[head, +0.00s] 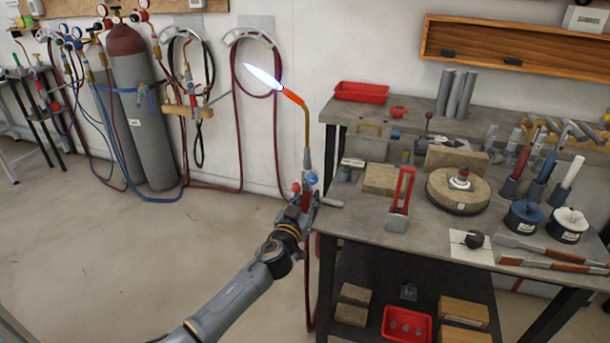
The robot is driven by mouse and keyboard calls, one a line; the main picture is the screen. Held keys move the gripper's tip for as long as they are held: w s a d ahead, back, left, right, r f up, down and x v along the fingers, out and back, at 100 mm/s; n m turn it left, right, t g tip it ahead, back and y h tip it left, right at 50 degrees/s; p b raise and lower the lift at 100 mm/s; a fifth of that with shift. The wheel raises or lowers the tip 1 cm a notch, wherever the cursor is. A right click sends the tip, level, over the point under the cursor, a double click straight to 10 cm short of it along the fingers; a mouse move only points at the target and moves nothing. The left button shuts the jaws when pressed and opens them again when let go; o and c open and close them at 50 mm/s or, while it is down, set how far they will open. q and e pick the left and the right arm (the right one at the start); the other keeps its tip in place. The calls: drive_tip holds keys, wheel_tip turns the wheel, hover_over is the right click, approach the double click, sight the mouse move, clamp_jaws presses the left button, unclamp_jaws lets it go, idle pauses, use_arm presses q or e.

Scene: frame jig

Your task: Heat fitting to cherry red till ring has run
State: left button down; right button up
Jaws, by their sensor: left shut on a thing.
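My left gripper (306,196) is shut on the handle of a torch (307,135). The torch stands upright with its bent neck and orange-red tip pointing up and left. A lit blue-white flame (262,77) leaves the tip toward the wall, away from the bench. A small metal fitting (462,178) appears to sit on the round tan hearth (442,190) on the bench, to the right of the torch. It shows no clear red glow. A ring on it is too small to make out. My right gripper is out of view.
Gas cylinders (140,110) and hoses stand along the left wall. The floor left of the bench is clear.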

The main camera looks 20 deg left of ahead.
sight(305, 172)
use_arm(q)
drive_tip(key=shift+r+p, duration=3.75)
drive_tip(key=shift+r, duration=0.65)
drive_tip(key=shift+s+p, duration=0.45)
drive_tip(key=shift+s, duration=0.85)
drive_tip(key=shift+s+a+p, duration=0.15)
drive_tip(key=shift+s+p, duration=0.35)
drive_tip(key=shift+s, duration=2.15)
